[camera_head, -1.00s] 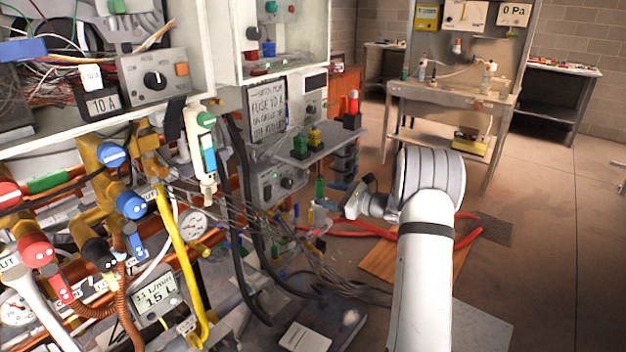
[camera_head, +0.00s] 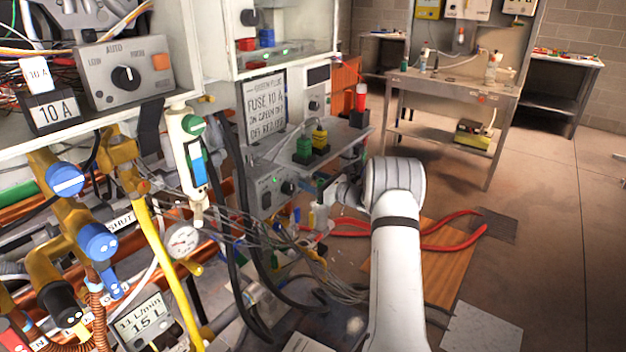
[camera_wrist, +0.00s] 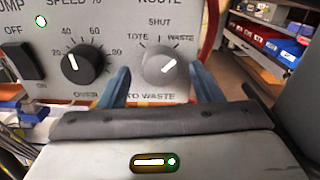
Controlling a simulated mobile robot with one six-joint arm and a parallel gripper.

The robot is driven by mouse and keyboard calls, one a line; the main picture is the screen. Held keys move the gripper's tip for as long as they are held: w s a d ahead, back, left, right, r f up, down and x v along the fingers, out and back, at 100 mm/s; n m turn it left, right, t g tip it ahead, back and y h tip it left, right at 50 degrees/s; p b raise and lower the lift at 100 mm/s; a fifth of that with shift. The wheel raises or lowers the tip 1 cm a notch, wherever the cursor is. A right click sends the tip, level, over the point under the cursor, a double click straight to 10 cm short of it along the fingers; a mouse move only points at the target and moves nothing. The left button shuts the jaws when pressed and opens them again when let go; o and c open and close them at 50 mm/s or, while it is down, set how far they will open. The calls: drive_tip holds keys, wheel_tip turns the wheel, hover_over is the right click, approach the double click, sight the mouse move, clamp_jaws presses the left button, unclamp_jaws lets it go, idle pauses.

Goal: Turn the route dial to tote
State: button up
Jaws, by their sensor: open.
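The route dial (camera_wrist: 162,66) is a round grey knob on a pale control panel (camera_wrist: 115,14) in the wrist view. TOTE is printed to its upper left, SHUT above and WASTE to its upper right. Its white mark points up and right, towards WASTE. My gripper (camera_wrist: 160,82) is open, with one blue finger on each side of the dial; I cannot tell whether either touches it. In the head view my gripper (camera_head: 326,190) is at the panel box (camera_head: 262,178), below the shelf. The route dial cannot be made out there.
A black speed dial (camera_wrist: 84,63) and a black pump switch (camera_wrist: 20,61) sit left of the route dial. The shelf (camera_head: 345,140) with green and yellow blocks is just above my arm. Loose wires (camera_head: 320,270) and red hoses (camera_head: 450,235) lie below.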

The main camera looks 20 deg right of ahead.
drive_tip(key=shift+w+a, duration=0.25)
drive_tip(key=shift+w, duration=0.15)
drive_tip(key=shift+c, duration=0.2)
drive_tip(key=c, duration=1)
drive_tip(key=shift+o, duration=0.2)
